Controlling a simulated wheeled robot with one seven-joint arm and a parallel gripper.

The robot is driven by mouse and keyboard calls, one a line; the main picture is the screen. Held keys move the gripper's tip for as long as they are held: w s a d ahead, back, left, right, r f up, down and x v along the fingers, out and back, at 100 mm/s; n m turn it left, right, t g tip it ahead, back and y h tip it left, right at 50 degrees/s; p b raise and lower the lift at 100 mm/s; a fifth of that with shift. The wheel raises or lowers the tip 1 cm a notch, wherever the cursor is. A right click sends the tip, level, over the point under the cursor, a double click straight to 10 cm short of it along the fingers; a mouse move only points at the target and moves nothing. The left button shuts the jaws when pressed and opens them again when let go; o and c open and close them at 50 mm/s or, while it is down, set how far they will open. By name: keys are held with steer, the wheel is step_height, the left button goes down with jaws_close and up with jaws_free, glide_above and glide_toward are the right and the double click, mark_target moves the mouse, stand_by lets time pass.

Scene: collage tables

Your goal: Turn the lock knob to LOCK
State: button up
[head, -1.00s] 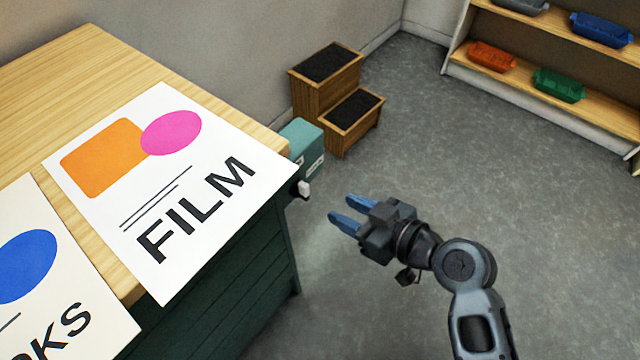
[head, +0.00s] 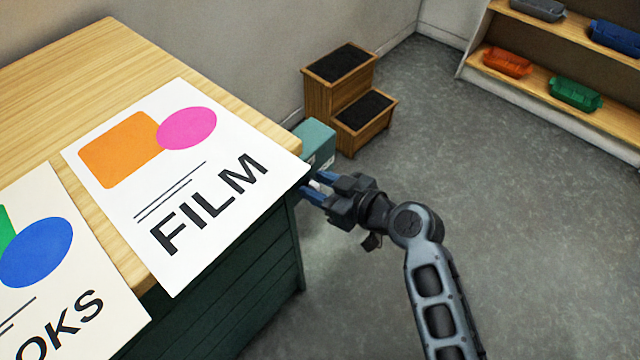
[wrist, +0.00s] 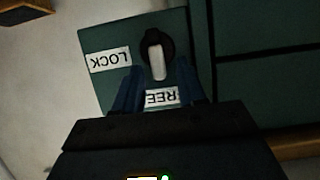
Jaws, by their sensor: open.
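The lock knob (wrist: 157,58) has a dark round base and a white bar handle. It sits on a teal panel (wrist: 92,40), which shows as a teal box (head: 318,138) at the cabinet's side in the head view. In the wrist view the bar points down toward the FREE label (wrist: 162,97), partly covered by my gripper. The LOCK label (wrist: 109,59) is upside down, left of the knob. My gripper (head: 310,186) is open, with one blue finger on each side of the knob; I cannot tell whether either touches it.
The wooden-topped cabinet (head: 75,85) with FILM poster (head: 225,160) and another poster (head: 75,290) stands left of my arm. A wooden step stool (head: 345,100) is behind the box. A shelf with several bins (head: 575,93) stands at the far right. Open floor lies to the right.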

steer(key=shift+c, duration=0.2)
jaws_close()
stand_by(0.6)
steer(key=m+b, duration=0.1)
steer(key=w+m+g+y+b, duration=0.1)
steer(key=shift+d+f+m+b, duration=0.15)
steer(key=shift+d+m+b, duration=0.15)
steer(key=shift+m, duration=0.1)
steer(key=f+m+g+y+b, duration=0.1)
steer(key=m+y+b, duration=0.1)
steer(key=m, duration=0.1)
steer(key=w+m+g+y+b, duration=0.1)
steer(key=m+b, duration=0.1)
steer(key=m, duration=0.2)
steer(key=d+f+m+y+b, duration=0.1)
steer(key=m+y+b, duration=0.1)
steer(key=m, duration=0.1)
steer(key=shift+w+f+g+y, duration=0.25)
steer(key=shift+f+g+y, duration=0.05)
steer(key=shift+g, duration=0.1)
steer(key=shift+m, duration=0.4)
